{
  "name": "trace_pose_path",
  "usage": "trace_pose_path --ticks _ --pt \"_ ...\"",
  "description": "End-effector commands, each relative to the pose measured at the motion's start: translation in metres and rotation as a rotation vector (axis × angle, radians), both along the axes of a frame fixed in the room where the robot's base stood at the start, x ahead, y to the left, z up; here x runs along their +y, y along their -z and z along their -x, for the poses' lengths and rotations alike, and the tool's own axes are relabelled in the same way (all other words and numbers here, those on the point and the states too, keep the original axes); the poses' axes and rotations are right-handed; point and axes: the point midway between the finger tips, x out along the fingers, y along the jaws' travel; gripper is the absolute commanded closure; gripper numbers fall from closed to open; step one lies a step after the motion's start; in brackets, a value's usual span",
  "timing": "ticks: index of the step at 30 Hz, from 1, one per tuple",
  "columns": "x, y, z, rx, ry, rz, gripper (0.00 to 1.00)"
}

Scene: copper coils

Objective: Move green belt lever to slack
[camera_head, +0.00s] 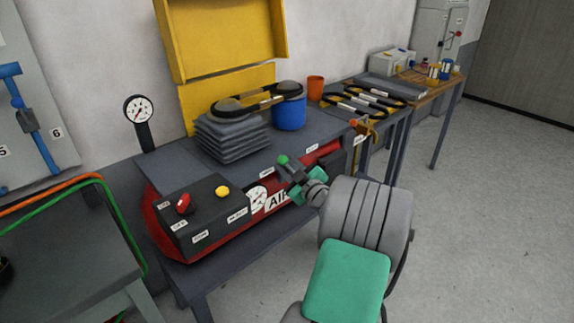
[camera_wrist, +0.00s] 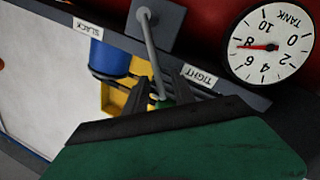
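The green belt lever shows in the wrist view as a grey rod (camera_wrist: 151,50) rising from a dark block, with a green knob (camera_wrist: 166,103) at its end. The knob lies nearer the TIGHT label (camera_wrist: 197,76) than the SLACK label (camera_wrist: 87,27). My gripper (camera_wrist: 162,88) has its two dark fingers on either side of the knob; I cannot tell whether they touch it. In the head view my gripper (camera_head: 291,169) is at the front of the red air tank (camera_head: 160,222), and a green ball (camera_head: 283,159) shows at its tip.
A tank gauge (camera_wrist: 271,45) is at the upper right of the wrist view. In the head view a black control box (camera_head: 208,214) with red and yellow knobs stands left of my gripper. Floor at right is clear.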

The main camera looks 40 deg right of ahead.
Motion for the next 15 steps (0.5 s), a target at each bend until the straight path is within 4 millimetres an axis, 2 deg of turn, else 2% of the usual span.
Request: trace_pose_path --ticks 5,15 --pt "0.0008 0.0001 -0.0005 0.0 -0.001 0.0 0.69" --pt "0.0017 0.0002 -0.0008 0.001 -0.003 0.0 0.97"
